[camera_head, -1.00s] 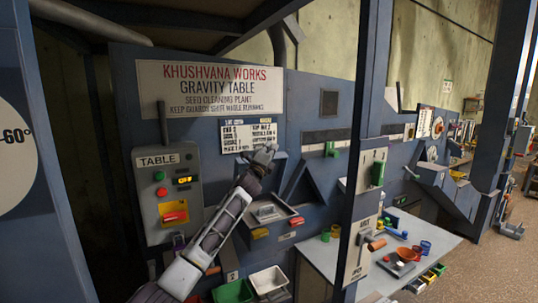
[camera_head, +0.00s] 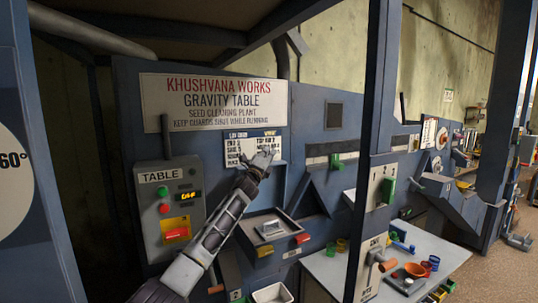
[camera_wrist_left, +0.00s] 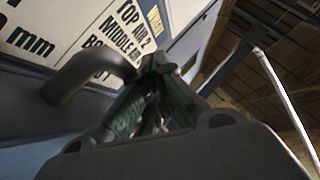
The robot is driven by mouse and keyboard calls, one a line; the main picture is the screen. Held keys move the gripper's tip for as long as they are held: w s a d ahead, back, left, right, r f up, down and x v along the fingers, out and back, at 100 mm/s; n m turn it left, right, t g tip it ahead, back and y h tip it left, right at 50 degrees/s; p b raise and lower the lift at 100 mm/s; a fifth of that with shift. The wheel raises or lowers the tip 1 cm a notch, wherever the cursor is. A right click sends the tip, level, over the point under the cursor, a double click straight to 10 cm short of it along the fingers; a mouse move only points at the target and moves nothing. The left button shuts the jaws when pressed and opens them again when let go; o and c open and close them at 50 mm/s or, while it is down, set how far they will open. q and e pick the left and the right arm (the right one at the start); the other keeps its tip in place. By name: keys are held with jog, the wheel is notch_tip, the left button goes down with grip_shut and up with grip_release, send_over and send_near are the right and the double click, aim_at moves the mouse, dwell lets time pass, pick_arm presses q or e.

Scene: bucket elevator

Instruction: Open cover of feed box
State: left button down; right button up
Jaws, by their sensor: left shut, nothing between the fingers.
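My left gripper (camera_head: 262,160) is shut and empty, in front of the gravity table's blue panel at the lower edge of a white lettered card (camera_head: 238,149). A blue box-like part (camera_head: 281,178), perhaps the feed box, sits just behind and below it, partly hidden by the gripper and forearm. I cannot make out its cover. In the left wrist view the green finger pads (camera_wrist_left: 130,112) show close to the lettered panel. A grey curved bar (camera_wrist_left: 88,70) stands beside them; I cannot tell whether it touches them. My right gripper is not in view.
An open tray (camera_head: 282,234) juts out below the gripper. A control box marked TABLE (camera_head: 170,205) stands left, a blue post (camera_head: 373,130) right. A workbench (camera_head: 335,268) holds cups and bowls. A white bin (camera_head: 272,292) is at the bottom.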

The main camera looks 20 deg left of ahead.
pick_arm(q)
jog(key=shift+s+f, duration=0.1)
jog(key=shift+f, duration=0.05)
jog(key=s+d+f, duration=0.3)
jog(key=s+d, duration=0.1)
jog(key=shift+d+f+m+h, duration=0.15)
jog(key=shift+f+m+h, duration=0.15)
jog(key=shift+h, duration=0.1)
dwell(1.0)
dwell(0.5)
